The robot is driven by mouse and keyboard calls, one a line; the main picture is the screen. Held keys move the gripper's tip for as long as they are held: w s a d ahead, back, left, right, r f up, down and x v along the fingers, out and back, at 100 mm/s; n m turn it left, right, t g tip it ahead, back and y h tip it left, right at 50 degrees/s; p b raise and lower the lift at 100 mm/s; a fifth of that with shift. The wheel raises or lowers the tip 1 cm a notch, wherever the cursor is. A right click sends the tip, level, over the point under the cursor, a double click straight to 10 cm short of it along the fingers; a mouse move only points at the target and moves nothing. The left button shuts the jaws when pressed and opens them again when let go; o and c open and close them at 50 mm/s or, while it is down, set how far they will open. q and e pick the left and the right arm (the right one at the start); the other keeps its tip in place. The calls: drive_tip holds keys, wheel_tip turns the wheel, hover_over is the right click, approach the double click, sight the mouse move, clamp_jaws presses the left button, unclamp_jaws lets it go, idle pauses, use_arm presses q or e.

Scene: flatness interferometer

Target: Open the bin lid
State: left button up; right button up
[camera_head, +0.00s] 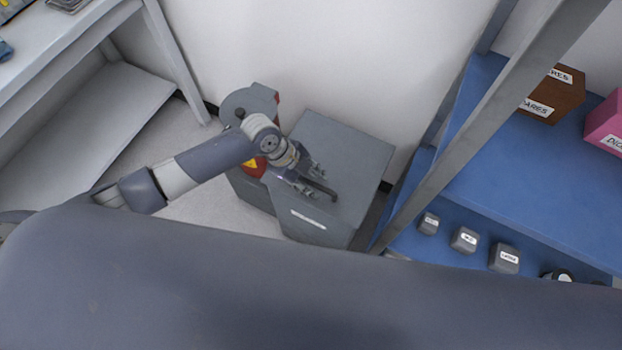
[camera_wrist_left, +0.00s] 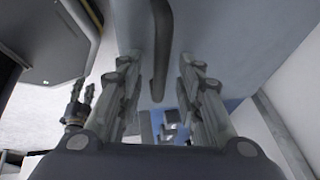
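The grey bin (camera_head: 318,232) stands on the floor against the wall. Its flat grey lid (camera_head: 350,158) is down, and a dark bar handle (camera_head: 321,189) lies on top. My left gripper (camera_head: 312,178) is at the handle, over the left part of the lid. In the left wrist view, its two fingers (camera_wrist_left: 160,88) are parted, with the bar handle (camera_wrist_left: 161,40) in the gap between them. I see no clear contact. A small two-pronged part at the left of that view looks like my right gripper (camera_wrist_left: 82,98), its prongs apart.
A second grey bin (camera_head: 247,103) with a rounded top and a yellow and red marking stands close on the left. A blue shelf unit (camera_head: 560,175) with a grey post is on the right. A white bench (camera_head: 70,50) is at upper left.

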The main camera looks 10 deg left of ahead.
use_arm(q)
clamp_jaws()
drive_tip(key=shift+r, duration=0.1)
drive_tip(key=shift+w+r, duration=0.1)
drive_tip(key=shift+r, duration=0.1)
drive_tip(key=w+d+r+g+p, duration=0.1)
drive_tip(key=w+r, duration=0.3)
drive_tip(key=r, duration=0.2)
drive_tip(key=w+d+r+g+y+p, duration=0.1)
drive_tip(key=w+r+g, duration=0.1)
drive_tip(key=w+r, duration=0.2)
drive_tip(key=shift+d+r+n+g+p, duration=0.3)
drive_tip(key=shift+r+n+p, duration=0.1)
drive_tip(key=shift+r, duration=1)
